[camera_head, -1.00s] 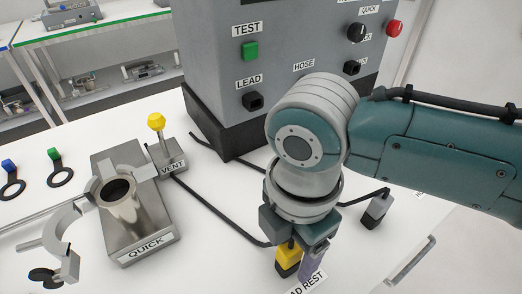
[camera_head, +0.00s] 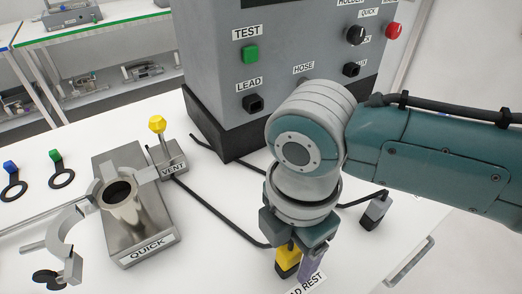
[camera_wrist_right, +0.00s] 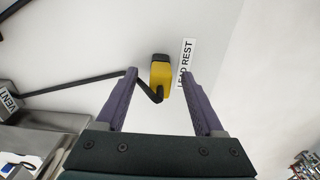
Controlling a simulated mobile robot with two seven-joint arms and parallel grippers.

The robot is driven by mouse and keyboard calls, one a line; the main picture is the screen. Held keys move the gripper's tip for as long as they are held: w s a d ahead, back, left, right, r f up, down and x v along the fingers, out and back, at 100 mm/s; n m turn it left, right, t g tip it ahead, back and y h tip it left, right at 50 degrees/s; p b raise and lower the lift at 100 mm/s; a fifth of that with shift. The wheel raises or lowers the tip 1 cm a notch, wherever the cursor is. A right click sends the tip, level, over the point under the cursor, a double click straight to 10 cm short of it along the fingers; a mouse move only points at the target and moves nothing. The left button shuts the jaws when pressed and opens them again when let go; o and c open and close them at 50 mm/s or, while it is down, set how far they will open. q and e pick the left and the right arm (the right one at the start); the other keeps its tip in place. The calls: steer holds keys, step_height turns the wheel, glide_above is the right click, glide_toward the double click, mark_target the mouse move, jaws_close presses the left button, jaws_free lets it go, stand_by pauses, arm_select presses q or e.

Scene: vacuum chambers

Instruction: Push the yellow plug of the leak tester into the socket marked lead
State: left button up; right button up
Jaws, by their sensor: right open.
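The yellow plug (camera_head: 288,258) with a black end rests on the white bench beside the LEAD REST label (camera_head: 306,285). Its black cable runs back across the bench. My right gripper (camera_head: 298,262) is above the plug, pointing down. In the right wrist view, the plug (camera_wrist_right: 160,77) lies between the open fingers of my right gripper (camera_wrist_right: 155,80), with gaps on both sides. The socket marked LEAD (camera_head: 253,103) is a black square port low on the front of the grey leak tester (camera_head: 215,60); it is empty. My left gripper is not in view.
A metal QUICK chamber block (camera_head: 150,235) with an open clamp (camera_head: 65,235) stands at left. Behind it is the VENT valve (camera_head: 158,140) with a yellow knob. Black cables cross the bench.

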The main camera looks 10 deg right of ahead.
mark_target(291, 248)
steer(key=shift+c, duration=0.3)
jaws_close()
stand_by(0.4)
steer(key=shift+r, duration=0.15)
stand_by(0.8)
steer(key=shift+r+p, duration=2.9)
steer(key=shift+p, duration=0.5)
